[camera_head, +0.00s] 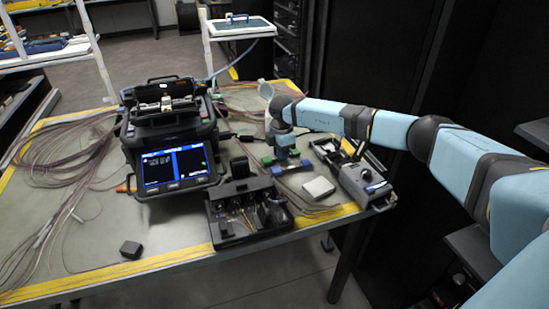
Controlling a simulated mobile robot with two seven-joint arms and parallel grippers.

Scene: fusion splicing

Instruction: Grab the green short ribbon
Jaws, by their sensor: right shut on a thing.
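My right gripper (284,150) points down over the table, right of the splicer. It is shut at a small green piece (295,153), which I take for the green short ribbon; the fingers hide part of it and its exact shape is too small to tell. A low holder with blue and green parts (286,167) lies directly below the fingertips. I cannot tell whether the green piece is clear of it. My left gripper is not in view.
The black fusion splicer (170,135), its screen lit, stands left of the gripper. A black tool tray (247,212) is in front, with a pale block (319,188) and a grey device (362,182) to the right. Loose fibres (60,150) cover the left. The front left table is mostly clear.

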